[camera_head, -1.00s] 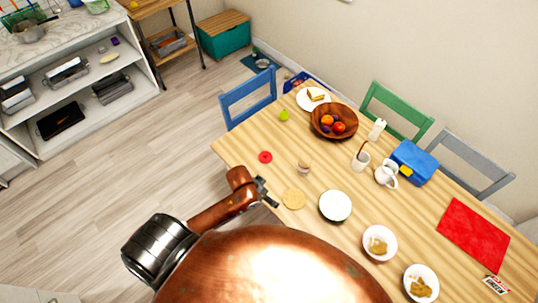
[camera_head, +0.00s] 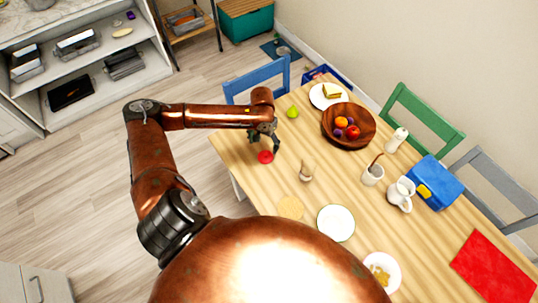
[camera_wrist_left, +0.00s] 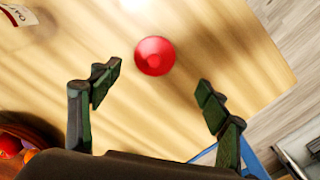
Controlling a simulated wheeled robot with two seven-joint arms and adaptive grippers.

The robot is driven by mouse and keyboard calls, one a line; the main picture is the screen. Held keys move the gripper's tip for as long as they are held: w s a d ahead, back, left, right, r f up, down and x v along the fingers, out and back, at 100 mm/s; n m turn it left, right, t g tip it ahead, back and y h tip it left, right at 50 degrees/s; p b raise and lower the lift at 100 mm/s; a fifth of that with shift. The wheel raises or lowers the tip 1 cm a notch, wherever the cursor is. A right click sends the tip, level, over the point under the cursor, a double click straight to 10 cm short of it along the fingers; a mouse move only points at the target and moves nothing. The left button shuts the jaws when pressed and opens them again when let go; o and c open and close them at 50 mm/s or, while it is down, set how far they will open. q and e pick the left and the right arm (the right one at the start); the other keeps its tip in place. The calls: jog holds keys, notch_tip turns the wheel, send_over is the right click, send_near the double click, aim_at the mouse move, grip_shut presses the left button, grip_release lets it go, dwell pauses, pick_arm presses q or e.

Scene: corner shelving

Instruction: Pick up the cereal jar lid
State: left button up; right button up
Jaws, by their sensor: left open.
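My left gripper (camera_head: 266,142) is open and empty close above the lid. In the left wrist view its two dark green fingers (camera_wrist_left: 158,84) are spread wide. My right gripper is not in view.
A blue chair (camera_head: 235,88) stands at the table's far left edge.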

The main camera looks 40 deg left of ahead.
aim_at(265, 154)
pick_arm(q)
jog(key=f, duration=0.2)
jog(key=shift+w+d+f, duration=0.2)
jog(key=shift+d+f, duration=0.1)
jog(key=f, duration=0.2)
jog(key=f+b, duration=0.1)
jog(key=f, duration=0.1)
jog(key=shift+s+d+f, duration=0.15)
jog(key=shift+d+f, duration=0.05)
jog(key=shift+f, duration=0.2)
jog(key=c, duration=0.8)
jog(key=shift+c, duration=1.3)
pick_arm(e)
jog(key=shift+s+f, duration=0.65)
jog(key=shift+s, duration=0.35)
